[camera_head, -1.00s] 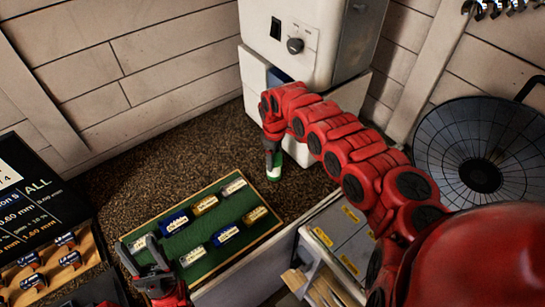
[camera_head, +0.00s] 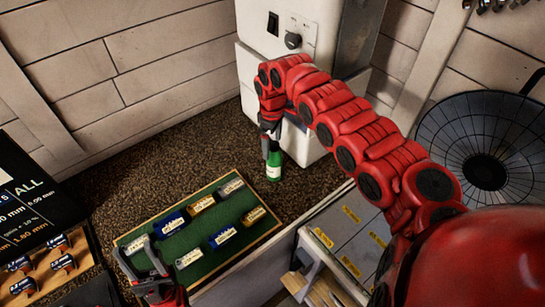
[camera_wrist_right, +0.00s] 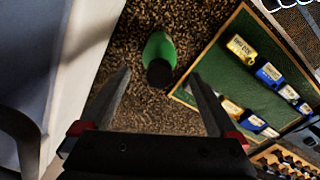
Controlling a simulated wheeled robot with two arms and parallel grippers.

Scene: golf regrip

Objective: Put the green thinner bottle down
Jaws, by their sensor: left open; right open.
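The green thinner bottle (camera_head: 274,168) stands on the brown speckled counter, just behind the green tray's right corner. In the right wrist view the bottle (camera_wrist_right: 159,56) shows its dark cap and green body between and beyond the fingertips. My right gripper (camera_head: 270,143) is over the bottle in the head view. In the right wrist view its fingers (camera_wrist_right: 160,78) are spread wide, with gaps on both sides of the bottle. My left gripper (camera_head: 136,262) is open and empty at the green tray's front left edge.
The green tray (camera_head: 208,260) holds several small labelled cylinders. A white machine (camera_head: 330,40) stands behind the bottle. A wire-mesh bowl (camera_head: 480,140) is at the right. A wooden rack (camera_head: 40,295) is at the left. Bare counter (camera_head: 150,165) lies behind the tray.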

